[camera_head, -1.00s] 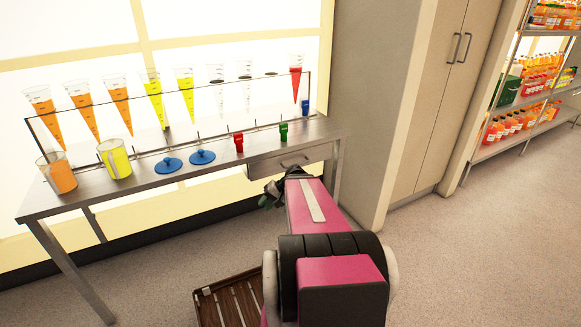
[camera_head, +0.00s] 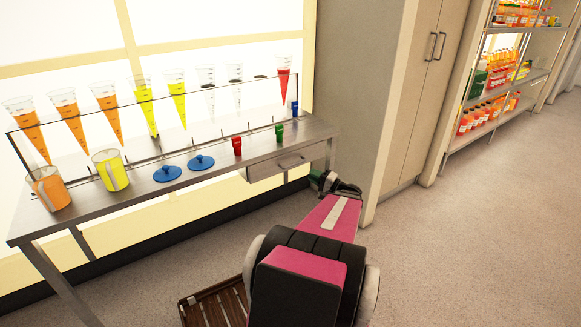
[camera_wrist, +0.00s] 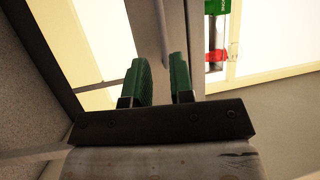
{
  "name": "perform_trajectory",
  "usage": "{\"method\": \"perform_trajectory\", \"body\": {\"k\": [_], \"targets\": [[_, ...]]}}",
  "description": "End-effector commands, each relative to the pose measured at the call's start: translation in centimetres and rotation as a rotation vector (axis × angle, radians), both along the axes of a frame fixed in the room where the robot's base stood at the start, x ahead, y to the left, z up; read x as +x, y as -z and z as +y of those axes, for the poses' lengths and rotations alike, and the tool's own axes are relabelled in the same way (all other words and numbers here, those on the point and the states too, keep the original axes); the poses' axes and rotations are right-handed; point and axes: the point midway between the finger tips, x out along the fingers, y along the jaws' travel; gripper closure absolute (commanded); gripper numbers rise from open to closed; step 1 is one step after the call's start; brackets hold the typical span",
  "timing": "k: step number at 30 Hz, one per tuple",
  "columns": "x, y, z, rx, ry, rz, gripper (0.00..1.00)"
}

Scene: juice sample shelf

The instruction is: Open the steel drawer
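The steel drawer (camera_head: 288,167) hangs under the right end of the steel table and looks shut. Its bar handle (camera_head: 291,163) is on the front face. My gripper (camera_head: 319,179) is just in front of and below the drawer's right end in the head view, small and partly hidden by my wrist. In the wrist view, its two green fingers (camera_wrist: 160,62) stand apart with nothing between them. A steel front (camera_wrist: 180,20) with a thin bar (camera_wrist: 162,30) lies beyond the fingertips, in line with the gap. The bar appears apart from the fingers.
The table (camera_head: 130,203) carries graduated cones in a rack, an orange beaker (camera_head: 50,190), a yellow beaker (camera_head: 112,172), blue lids and small red and green pieces. A tall cabinet (camera_head: 405,110) stands close on the right. A brown slatted crate (camera_head: 215,303) is low in front.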

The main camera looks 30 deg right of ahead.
Motion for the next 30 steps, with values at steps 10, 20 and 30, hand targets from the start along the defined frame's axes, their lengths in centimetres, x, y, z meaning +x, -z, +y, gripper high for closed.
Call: {"method": "perform_trajectory", "body": {"k": [10,20,30], "targets": [[2.7,-0.6,1.2,0.004,0.005,-0.007,0.78],[7.3,-1.5,3.5,0.003,0.006,-0.007,0.78],[9.3,-1.9,4.6,0.004,0.008,-0.007,0.78]]}}
